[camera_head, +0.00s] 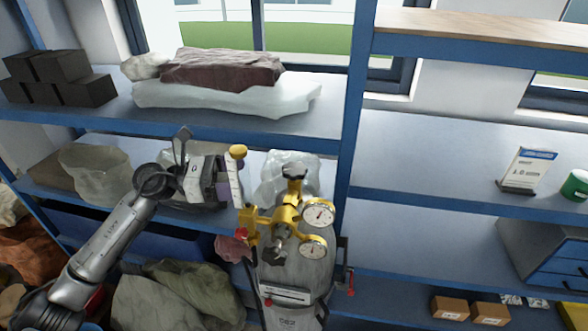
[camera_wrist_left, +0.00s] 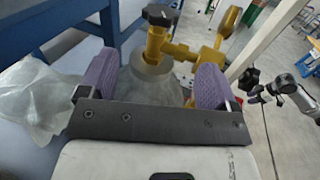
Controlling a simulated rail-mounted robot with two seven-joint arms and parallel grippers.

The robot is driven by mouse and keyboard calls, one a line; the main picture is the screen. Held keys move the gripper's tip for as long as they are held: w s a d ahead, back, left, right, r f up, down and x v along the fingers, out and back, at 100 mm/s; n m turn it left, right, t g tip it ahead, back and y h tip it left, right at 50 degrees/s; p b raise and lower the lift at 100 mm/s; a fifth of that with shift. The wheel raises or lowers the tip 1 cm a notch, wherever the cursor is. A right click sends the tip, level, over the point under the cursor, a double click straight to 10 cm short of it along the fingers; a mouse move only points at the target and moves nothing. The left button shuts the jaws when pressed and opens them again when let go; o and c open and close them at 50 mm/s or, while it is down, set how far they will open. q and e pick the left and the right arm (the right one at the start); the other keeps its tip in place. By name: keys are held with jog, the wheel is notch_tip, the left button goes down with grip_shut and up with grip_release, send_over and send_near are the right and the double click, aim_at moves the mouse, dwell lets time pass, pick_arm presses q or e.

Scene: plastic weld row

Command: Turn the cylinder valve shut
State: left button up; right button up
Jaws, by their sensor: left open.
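The grey gas cylinder (camera_head: 290,280) stands upright in front of the shelves. Its yellow brass valve and regulator (camera_head: 285,215) carry two round white gauges (camera_head: 319,212). A black knob (camera_head: 294,176) tops the brass fitting; it also shows in the left wrist view (camera_wrist_left: 160,15). My left gripper (camera_head: 234,182) is open and empty, to the left of the knob and apart from it. In the left wrist view its purple fingers (camera_wrist_left: 155,82) frame the brass parts, with the knob beyond the fingertips. A grey arm with a dark gripper (camera_wrist_left: 254,88), seemingly my right, shows small at the right there.
Blue shelving stands behind, with a blue upright (camera_head: 352,120) right of the cylinder. Wrapped bundles (camera_head: 220,70) and dark blocks (camera_head: 60,75) lie on the upper left shelf. Bags (camera_head: 185,295) fill the lower left. The right shelf has clear room beside a small sign (camera_head: 527,170).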

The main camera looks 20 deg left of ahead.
aim_at(294, 168)
pick_arm(q)
jog(key=p+x, duration=0.1)
jog(key=x, duration=0.2)
jog(key=p+x, duration=0.2)
jog(key=x, duration=0.2)
jog(key=p+x, duration=0.1)
jog(key=x, duration=0.3)
jog(key=shift+d+r+p, duration=0.1)
jog(key=shift+r+p, duration=0.15)
jog(key=shift+p, duration=0.15)
jog(key=shift+p+x, duration=0.3)
jog(key=shift+x, duration=0.55)
jog(key=shift+f, duration=0.15)
